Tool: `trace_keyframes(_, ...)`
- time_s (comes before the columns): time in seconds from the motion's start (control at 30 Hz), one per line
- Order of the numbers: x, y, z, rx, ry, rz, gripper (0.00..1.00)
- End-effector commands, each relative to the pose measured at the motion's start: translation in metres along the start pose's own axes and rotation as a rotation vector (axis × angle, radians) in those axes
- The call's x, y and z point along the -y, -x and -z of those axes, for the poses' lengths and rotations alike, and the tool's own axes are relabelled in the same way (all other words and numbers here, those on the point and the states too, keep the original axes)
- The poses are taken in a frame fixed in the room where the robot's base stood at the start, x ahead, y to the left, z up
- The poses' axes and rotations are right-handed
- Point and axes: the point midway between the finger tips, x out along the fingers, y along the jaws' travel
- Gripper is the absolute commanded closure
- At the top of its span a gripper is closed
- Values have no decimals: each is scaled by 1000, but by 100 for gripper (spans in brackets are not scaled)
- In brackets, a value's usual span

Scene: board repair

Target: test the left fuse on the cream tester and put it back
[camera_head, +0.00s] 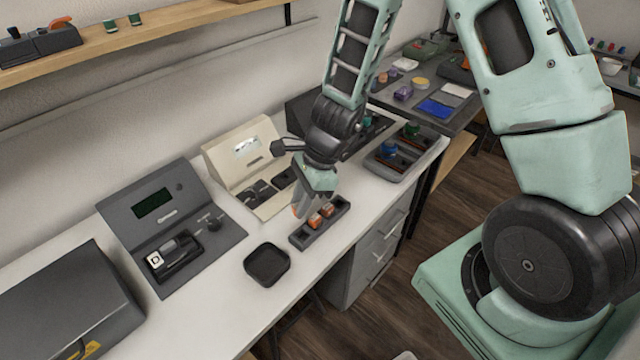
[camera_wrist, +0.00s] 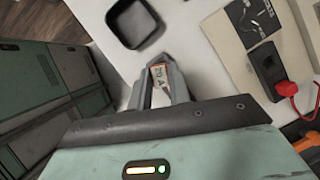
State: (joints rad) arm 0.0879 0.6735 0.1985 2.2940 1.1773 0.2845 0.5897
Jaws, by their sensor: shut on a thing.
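My gripper (camera_head: 302,208) is shut on an orange-and-white fuse (camera_wrist: 159,76), which shows between the fingertips in the wrist view. The gripper is over the bench, just left of the dark fuse rack (camera_head: 306,240). Two orange fuses (camera_head: 328,209) (camera_head: 315,220) show at the rack. The rack is hidden in the wrist view. The cream tester (camera_head: 225,155) stands behind the gripper to the left, with its screen panel raised and dark parts on its base. It also shows in the wrist view (camera_wrist: 219,38), to the right of the fingers.
An empty black tray (camera_head: 267,264) lies in front. A grey tester (camera_head: 200,255) stands to the left, and a dark case (camera_head: 65,300) lies further left. A grey bin (camera_head: 385,165) with small parts is at the right end of the bench (camera_head: 225,315). Drawers stand below.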

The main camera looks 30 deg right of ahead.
Motion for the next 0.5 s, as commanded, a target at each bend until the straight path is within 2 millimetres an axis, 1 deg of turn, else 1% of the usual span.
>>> trace_keyframes(0.07,-3,-4,-4,0,19,-7,100)
trace_keyframes(0.17,-4,-6,-4,0,24,-9,100)
trace_keyframes(0.37,-3,-17,1,0,21,-9,100)
trace_keyframes(0.5,-3,-29,6,0,20,-9,100)
